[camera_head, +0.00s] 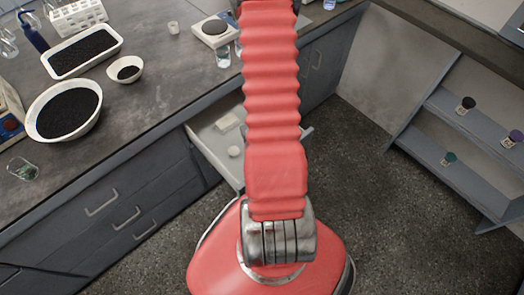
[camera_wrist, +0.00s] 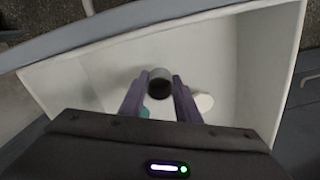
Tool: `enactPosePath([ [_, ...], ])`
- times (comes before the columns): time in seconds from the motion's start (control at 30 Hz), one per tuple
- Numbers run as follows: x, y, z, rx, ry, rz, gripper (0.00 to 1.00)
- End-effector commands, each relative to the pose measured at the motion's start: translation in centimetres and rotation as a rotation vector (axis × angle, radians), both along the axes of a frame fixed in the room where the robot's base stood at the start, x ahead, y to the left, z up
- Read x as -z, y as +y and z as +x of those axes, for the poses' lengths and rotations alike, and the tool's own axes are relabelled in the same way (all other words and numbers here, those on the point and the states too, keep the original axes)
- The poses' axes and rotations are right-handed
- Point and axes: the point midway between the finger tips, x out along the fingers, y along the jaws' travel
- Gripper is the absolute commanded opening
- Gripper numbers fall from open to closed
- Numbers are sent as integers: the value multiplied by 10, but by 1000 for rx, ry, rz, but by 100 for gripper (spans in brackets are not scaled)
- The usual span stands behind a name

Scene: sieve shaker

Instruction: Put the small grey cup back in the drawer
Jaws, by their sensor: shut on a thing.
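The small grey cup (camera_wrist: 159,83) is held between the two fingers of my gripper (camera_wrist: 160,95) in the wrist view, its dark round opening facing the camera. My gripper is shut on it. The cup is over the open drawer (camera_wrist: 270,50), which has pale inner walls and floor; I cannot tell whether the cup touches the floor. In the head view the open drawer (camera_head: 207,140) sticks out from the bench front, partly behind my red arm. The gripper and cup are hidden there.
A pale round thing (camera_wrist: 204,102) and a teal thing (camera_wrist: 145,112) lie in the drawer near the fingers. The bench top (camera_head: 150,110) holds bowls of dark grains, a tray (camera_head: 84,52) and a scale (camera_head: 214,30). A shelf unit (camera_head: 460,165) stands right; the floor between is clear.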

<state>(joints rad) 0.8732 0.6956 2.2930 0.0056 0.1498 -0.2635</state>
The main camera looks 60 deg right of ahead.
Motion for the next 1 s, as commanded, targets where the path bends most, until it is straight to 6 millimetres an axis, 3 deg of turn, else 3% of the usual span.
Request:
enactPosePath([
  [0.27, 1, 0, 0, 0, 0, 0, 8],
  [0.7, 39, 0, 0, 1, 1, 1, 8],
  [1.0, 41, 0, 0, 0, 0, 0, 8],
])
